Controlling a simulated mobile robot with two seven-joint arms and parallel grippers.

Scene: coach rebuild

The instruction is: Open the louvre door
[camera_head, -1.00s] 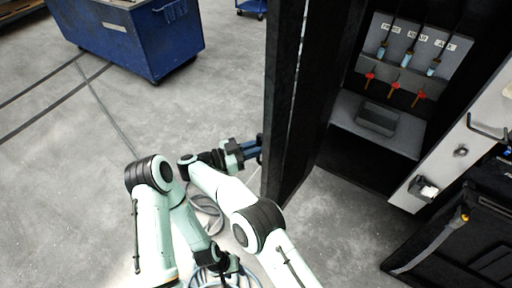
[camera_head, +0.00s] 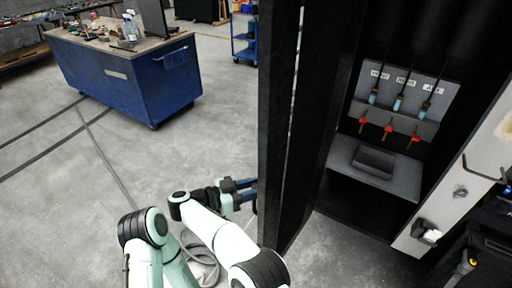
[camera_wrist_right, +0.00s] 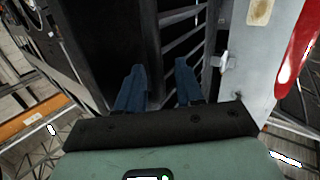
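The louvre door (camera_head: 275,130) is a tall black panel seen nearly edge-on in the head view. It stands out from a dark cabinet whose inside shows to its right. My right gripper (camera_head: 246,191), with blue fingers, is at the door's left side, and its tips are partly hidden by the panel. In the right wrist view the right gripper's (camera_wrist_right: 160,85) fingers are apart, with a dark upright edge and slats (camera_wrist_right: 183,45) ahead of them. I cannot tell whether they touch it. A small pale latch-like part (camera_wrist_right: 223,62) is to their right. My left gripper is out of view.
A shelf unit (camera_head: 385,170) with red-topped tools stands inside the cabinet. A pale panel (camera_head: 450,195) is at right. A blue workbench (camera_head: 130,80) and a blue cart (camera_head: 243,45) stand farther back. Open grey floor lies left of the door; a coiled hose (camera_head: 200,265) is on it.

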